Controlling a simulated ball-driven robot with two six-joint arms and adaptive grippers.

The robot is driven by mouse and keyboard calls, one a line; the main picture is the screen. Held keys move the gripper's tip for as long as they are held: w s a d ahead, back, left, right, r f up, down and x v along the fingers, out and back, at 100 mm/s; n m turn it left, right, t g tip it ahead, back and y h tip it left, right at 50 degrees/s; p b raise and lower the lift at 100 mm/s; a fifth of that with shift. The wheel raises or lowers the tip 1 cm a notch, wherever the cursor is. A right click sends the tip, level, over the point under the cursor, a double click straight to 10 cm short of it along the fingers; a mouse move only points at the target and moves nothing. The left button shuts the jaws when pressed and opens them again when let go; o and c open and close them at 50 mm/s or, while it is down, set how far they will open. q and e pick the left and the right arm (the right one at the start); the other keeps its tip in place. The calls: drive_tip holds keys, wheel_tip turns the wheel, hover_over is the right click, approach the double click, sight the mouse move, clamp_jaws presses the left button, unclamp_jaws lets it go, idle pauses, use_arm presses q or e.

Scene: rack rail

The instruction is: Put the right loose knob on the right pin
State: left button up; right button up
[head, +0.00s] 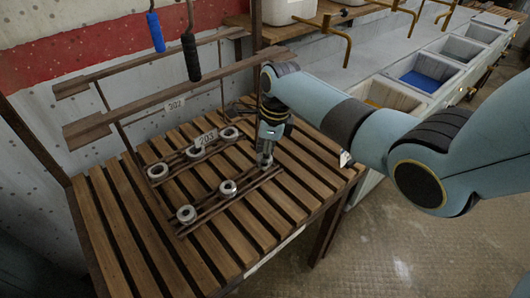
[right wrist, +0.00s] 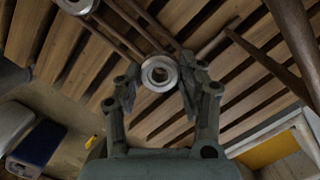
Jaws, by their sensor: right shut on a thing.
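My right gripper (head: 264,163) points down at the right end of the front rail on the slatted wooden table. In the right wrist view, my right gripper (right wrist: 160,82) has its fingers on either side of a round metal knob (right wrist: 160,73) with a dark centre hole, shut on it. In the head view this knob is mostly hidden by the gripper. Two similar knobs, one in the middle (head: 228,187) and one at the left (head: 186,214), sit along the front rail. I cannot make out the right pin. My left gripper is not in view.
Several ring-shaped knobs (head: 195,152) sit along the back rail, near a "203" label (head: 206,138). Blue (head: 156,32) and black (head: 191,57) handles hang at the back. The table's front slats are clear.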

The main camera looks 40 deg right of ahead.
drive_tip(key=shift+f+b, duration=0.65)
drive_tip(key=shift+f, duration=0.5)
drive_tip(key=o, duration=1.2)
drive_tip(key=shift+o, duration=0.2)
drive_tip(key=shift+r, duration=0.1)
